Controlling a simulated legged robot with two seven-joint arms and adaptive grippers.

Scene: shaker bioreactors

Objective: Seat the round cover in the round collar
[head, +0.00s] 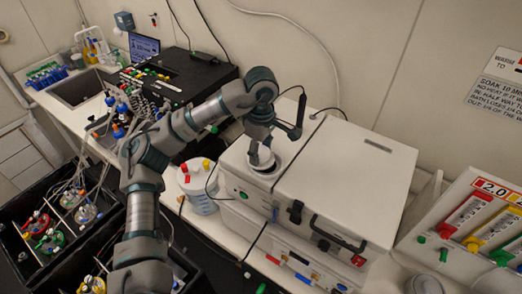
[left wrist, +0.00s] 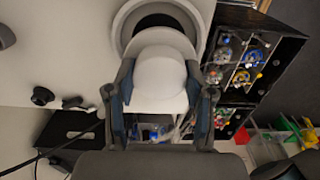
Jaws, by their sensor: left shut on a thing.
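The white round cover (head: 261,158) is in my left gripper (head: 262,143), over the top of the white machine. In the left wrist view the cover (left wrist: 160,72) sits between the two fingers of the left gripper (left wrist: 160,98), which are shut on it. The round collar (left wrist: 194,14) is a pale ring around a dark opening. The cover overlaps the near part of that opening, and the dark opening shows beyond it. In the head view the collar (head: 265,174) is partly hidden under the cover. I cannot tell whether cover and collar touch. My right gripper is in neither view.
The white machine (head: 345,180) has a flat lid with a black handle (head: 338,234). A thin black cable (head: 213,180) hangs at its left side. A white jug (head: 199,185) with red and yellow caps stands close left. Black crates of bottles (head: 60,225) lie farther left.

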